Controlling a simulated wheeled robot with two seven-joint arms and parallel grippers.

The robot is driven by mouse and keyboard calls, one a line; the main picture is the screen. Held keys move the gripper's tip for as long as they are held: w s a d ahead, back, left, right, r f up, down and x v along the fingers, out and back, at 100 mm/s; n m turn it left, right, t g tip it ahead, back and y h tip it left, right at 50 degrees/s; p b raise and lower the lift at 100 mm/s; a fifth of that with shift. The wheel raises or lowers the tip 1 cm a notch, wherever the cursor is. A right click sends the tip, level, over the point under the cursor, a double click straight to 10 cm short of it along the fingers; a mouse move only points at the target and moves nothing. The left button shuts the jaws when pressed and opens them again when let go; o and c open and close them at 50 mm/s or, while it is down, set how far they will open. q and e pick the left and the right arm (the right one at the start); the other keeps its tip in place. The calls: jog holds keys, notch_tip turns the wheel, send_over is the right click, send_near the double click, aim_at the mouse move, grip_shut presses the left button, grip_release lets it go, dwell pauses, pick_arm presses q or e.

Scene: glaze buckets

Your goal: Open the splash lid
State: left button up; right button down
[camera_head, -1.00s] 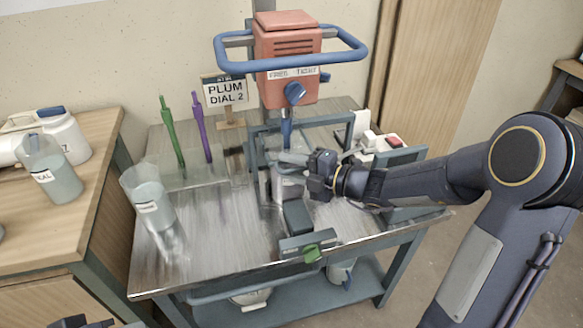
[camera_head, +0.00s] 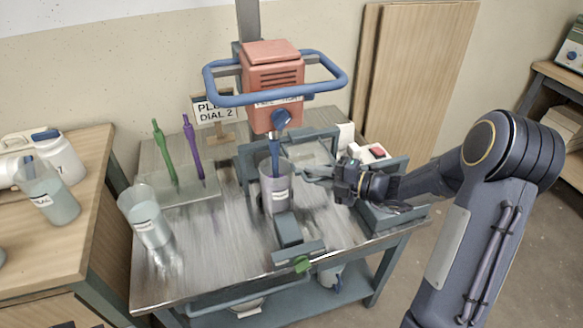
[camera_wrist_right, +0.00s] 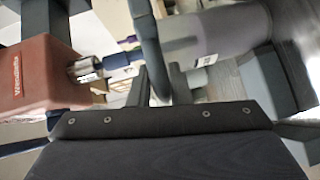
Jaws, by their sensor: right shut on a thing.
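The splash lid (camera_head: 308,152) shows as a clear panel with a grey-blue frame, raised and tilted behind the mixing bucket. My right gripper (camera_head: 328,173) is beside the bucket's upper right, shut on a part of the lid. In the right wrist view, a dark grey bar (camera_wrist_right: 150,45) runs between the fingers of this gripper (camera_wrist_right: 158,82). The clear bucket (camera_head: 277,192) stands upright under the mixer, with the blue mixer shaft (camera_head: 274,158) reaching into it. Exactly where the fingers grip is partly hidden in the head view. My left gripper is not in view.
The orange mixer head (camera_head: 272,75) with a blue ring rail (camera_head: 225,99) hangs above. On the metal cart (camera_head: 190,275) stand a clear bucket (camera_head: 147,218) and a rack with green (camera_head: 164,150) and purple (camera_head: 193,145) sticks. The cart's front left is clear.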

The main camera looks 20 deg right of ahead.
jog(key=d, duration=0.1)
jog(key=d+f, duration=0.1)
jog(key=d, duration=0.1)
jog(key=shift+s+p, duration=0.15)
jog(key=shift+p, duration=0.15)
jog(key=c, duration=1.5)
grip_release()
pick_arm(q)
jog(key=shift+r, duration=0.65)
pick_arm(e)
jog(key=shift+a, duration=0.1)
jog(key=shift+r, duration=0.25)
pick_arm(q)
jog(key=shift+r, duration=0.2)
pick_arm(e)
jog(key=v, duration=0.7)
jog(key=shift+s+d+r, duration=0.1)
jog(key=shift+s+d, duration=0.05)
jog(key=shift+d, duration=0.15)
